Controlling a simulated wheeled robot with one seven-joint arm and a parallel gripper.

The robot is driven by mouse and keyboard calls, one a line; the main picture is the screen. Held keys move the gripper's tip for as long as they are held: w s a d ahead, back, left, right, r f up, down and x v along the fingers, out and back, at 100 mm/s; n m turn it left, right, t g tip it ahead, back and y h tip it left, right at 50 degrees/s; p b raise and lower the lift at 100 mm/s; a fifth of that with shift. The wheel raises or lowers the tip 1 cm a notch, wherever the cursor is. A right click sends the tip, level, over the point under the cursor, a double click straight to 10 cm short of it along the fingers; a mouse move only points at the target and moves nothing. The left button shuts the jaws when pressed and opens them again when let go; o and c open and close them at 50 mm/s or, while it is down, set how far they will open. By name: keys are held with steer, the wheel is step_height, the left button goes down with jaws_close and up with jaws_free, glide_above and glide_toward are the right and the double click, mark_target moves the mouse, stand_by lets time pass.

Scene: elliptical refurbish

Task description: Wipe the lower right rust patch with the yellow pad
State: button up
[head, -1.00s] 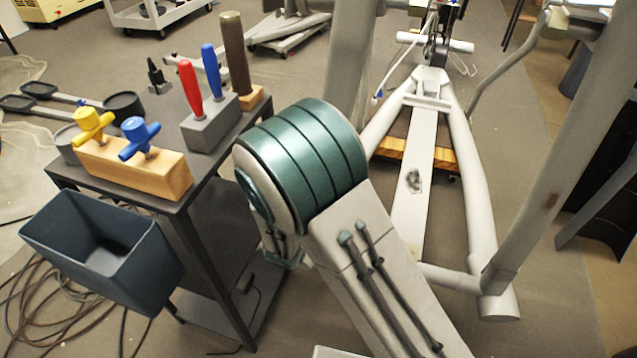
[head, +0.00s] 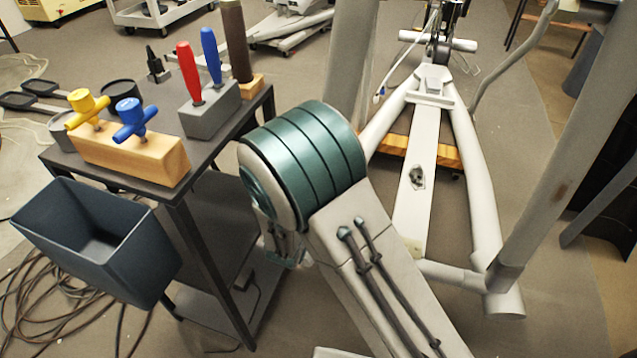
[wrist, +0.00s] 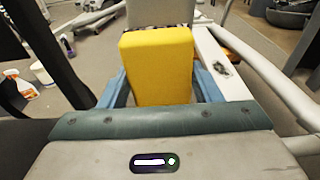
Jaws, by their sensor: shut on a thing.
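My gripper (wrist: 161,88) shows in the wrist view, its blue fingers on either side of the yellow pad (wrist: 158,68), shut on it. A grey upright piece (wrist: 168,12) stands just beyond the pad's far edge, with a narrow dark, speckled strip between them; I cannot tell whether they touch. A dark rust-like patch lies on the pale centre rail (head: 417,178) and also shows right of the pad in the wrist view (wrist: 228,67). A small brownish patch (head: 560,191) marks the right post. Which one is the lower right patch is unclear. The head view hides my gripper and pad.
A dark tool cart (head: 215,160) stands at left with a wooden block (head: 125,155) of blue and yellow handles, and a grey holder (head: 210,110). A dark bin (head: 95,240) hangs at its front. Cables (head: 40,290) lie on the floor. The elliptical's right post (head: 580,140) rises at right.

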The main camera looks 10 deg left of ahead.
steer(key=shift+d+f, duration=0.15)
steer(key=shift+d, duration=0.05)
steer(key=shift+s+a, duration=0.2)
steer(key=shift+s, duration=1.25)
steer(key=shift+s+a, duration=0.15)
steer(key=shift+s, duration=1.25)
steer(key=s, duration=0.3)
steer(key=shift+a, duration=0.15)
